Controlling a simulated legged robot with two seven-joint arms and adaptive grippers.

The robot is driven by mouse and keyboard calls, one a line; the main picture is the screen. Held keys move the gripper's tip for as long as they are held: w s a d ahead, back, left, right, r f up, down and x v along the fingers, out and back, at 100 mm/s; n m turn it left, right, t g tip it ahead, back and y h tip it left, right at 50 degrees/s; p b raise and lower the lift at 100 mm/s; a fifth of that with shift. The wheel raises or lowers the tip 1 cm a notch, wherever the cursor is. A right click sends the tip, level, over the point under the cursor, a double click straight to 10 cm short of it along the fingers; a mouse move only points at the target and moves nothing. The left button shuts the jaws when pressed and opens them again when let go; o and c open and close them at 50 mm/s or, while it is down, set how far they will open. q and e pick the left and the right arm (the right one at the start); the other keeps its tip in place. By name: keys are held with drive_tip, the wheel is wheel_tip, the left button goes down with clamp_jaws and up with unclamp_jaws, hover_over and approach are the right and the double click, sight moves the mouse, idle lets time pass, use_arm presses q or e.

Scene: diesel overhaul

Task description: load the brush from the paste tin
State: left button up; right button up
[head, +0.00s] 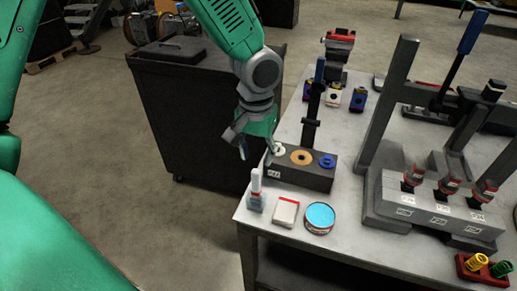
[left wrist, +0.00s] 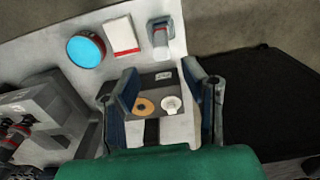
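The paste tin (head: 320,217) is a round tin with a light blue top and a red-brown side near the table's front edge; it also shows in the left wrist view (left wrist: 86,49). A white and red upright piece, probably the brush (head: 256,183), stands in a small grey holder at the table's front left corner; it also shows in the left wrist view (left wrist: 160,36). My left gripper (head: 257,152) is open and empty, beside the left end of a dark block and behind the holder. Its spread fingers show in the left wrist view (left wrist: 160,78). My right gripper is not in view.
A white box with a red edge (head: 286,212) lies between holder and tin. A grey fixture (head: 430,215) with several red-topped parts stands right. A dark cabinet (head: 190,115) stands left of the table.

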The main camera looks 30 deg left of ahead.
sight(255, 170)
use_arm(q)
drive_tip(key=f+b, duration=0.5)
drive_tip(key=f, duration=0.1)
drive_tip(key=shift+a+f, duration=0.1)
drive_tip(key=shift+a, duration=0.1)
drive_tip(key=shift+f+b, duration=0.55)
drive_tip(key=shift+f, duration=0.35)
drive_tip(key=shift+d, duration=0.15)
clamp_jaws()
drive_tip(key=shift+r, duration=0.1)
